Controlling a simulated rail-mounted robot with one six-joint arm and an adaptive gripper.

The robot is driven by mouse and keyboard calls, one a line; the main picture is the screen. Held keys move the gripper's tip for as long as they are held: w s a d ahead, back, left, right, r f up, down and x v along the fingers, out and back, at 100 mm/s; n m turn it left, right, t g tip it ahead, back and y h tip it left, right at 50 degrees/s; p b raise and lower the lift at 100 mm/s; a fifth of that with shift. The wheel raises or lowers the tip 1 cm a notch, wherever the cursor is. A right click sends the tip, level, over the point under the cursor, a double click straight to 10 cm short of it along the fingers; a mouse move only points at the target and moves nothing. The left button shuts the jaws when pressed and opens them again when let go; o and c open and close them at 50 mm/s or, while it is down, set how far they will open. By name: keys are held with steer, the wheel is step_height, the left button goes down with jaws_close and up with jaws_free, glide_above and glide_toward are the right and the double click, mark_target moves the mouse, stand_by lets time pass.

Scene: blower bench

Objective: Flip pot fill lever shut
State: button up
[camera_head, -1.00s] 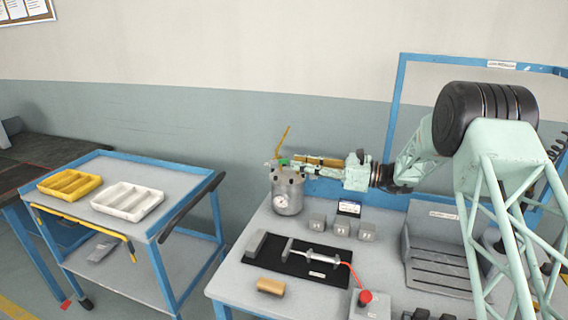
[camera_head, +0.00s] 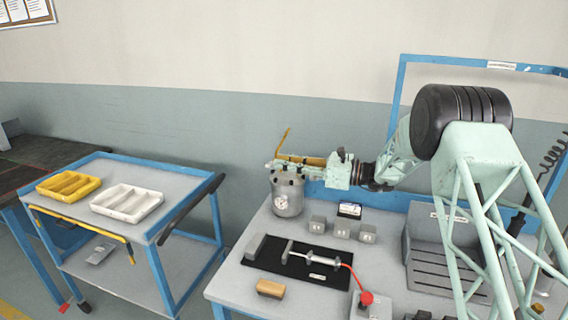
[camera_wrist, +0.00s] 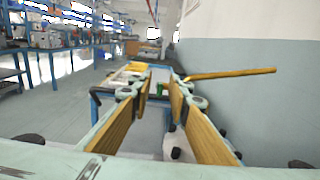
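The pot (camera_head: 287,196) is a grey metal can with a round gauge, at the back left of the blue-edged bench. Its fill lever (camera_head: 283,141) is a thin yellow bar standing up and tilted at the pot's top. In the wrist view the lever (camera_wrist: 235,74) runs to the right from just beyond the right fingertip. My gripper (camera_head: 282,164) reaches in from the right above the pot. In the wrist view my gripper (camera_wrist: 161,80) is open, with an empty gap between its tan-padded fingers. I cannot tell whether the right finger touches the lever. The lever's base is hidden behind the gripper.
Several grey blocks (camera_head: 342,229) stand right of the pot. A black mat (camera_head: 268,262) with a metal tool lies in front, and a brown block (camera_head: 270,288) near the bench edge. A cart (camera_head: 182,180) with yellow and white trays stands left. The wall is close behind.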

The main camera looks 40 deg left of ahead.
jaws_close()
steer(key=shift+f, duration=0.15)
steer(key=shift+f+g+y+b, duration=0.3)
steer(key=shift+y+b, duration=0.15)
steer(key=shift+y, duration=0.25)
steer(key=shift+d+f+y, duration=0.1)
steer(key=shift+f+y, duration=0.05)
steer(key=shift+y, duration=0.45)
steer(key=shift+o, duration=0.6)
jaws_free()
